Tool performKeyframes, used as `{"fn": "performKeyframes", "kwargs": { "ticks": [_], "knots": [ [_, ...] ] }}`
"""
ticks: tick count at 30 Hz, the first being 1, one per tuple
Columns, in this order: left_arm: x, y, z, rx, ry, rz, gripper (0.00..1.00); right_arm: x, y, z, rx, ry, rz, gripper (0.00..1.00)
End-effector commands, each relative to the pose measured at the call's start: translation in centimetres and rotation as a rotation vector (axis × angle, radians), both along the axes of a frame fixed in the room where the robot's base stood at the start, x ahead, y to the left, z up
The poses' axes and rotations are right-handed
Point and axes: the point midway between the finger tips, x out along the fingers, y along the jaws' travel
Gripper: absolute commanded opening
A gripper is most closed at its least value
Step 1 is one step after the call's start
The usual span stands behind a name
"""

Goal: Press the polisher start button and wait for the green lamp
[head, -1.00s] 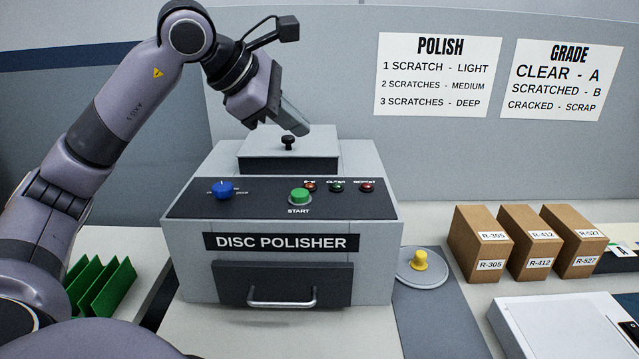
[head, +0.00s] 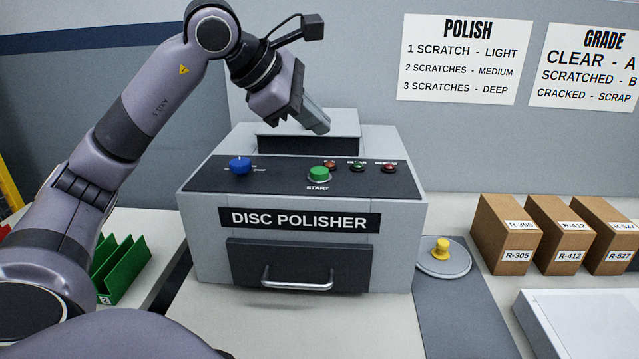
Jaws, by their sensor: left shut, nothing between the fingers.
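The disc polisher (head: 205,245) stands on the bench in the middle of the head view. Its green start button (head: 319,174) sits on the dark sloped panel, above the word START. Behind it are an orange-red lamp (head: 330,165), a dark green lamp (head: 358,167) and a red lamp (head: 389,168). The green lamp looks unlit. My left gripper (head: 320,128) is shut and empty. It points down and right in front of the polisher's raised lid (head: 345,122), above and behind the button in the picture, apart from it. My right gripper is out of view.
A blue knob (head: 240,166) is left on the panel. A drawer with a metal handle (head: 297,284) is below. A yellow-knobbed disc (head: 442,258) lies right, near several cardboard boxes (head: 503,235). A green rack (head: 122,268) stands left. Bench in front is clear.

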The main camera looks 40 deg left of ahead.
Motion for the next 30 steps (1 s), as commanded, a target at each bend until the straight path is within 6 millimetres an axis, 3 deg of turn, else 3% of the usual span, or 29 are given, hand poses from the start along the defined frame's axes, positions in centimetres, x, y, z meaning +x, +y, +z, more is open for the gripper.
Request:
{"fn": "performKeyframes", "kwargs": {
  "ticks": [1,6,10,30],
  "knots": [
    [0.0,0.0,-1.3,0.000,0.000,0.000,0.00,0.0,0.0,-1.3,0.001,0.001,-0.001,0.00],
    [0.0,0.0,-3.4,0.000,0.001,0.000,0.00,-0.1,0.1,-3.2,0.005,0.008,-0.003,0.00],
    [0.0,0.0,-4.4,0.000,0.001,0.000,0.00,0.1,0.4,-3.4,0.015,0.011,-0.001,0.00],
    [0.0,0.0,-4.5,0.000,0.000,0.000,0.00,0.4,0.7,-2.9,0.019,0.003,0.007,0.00]
  ]
}}
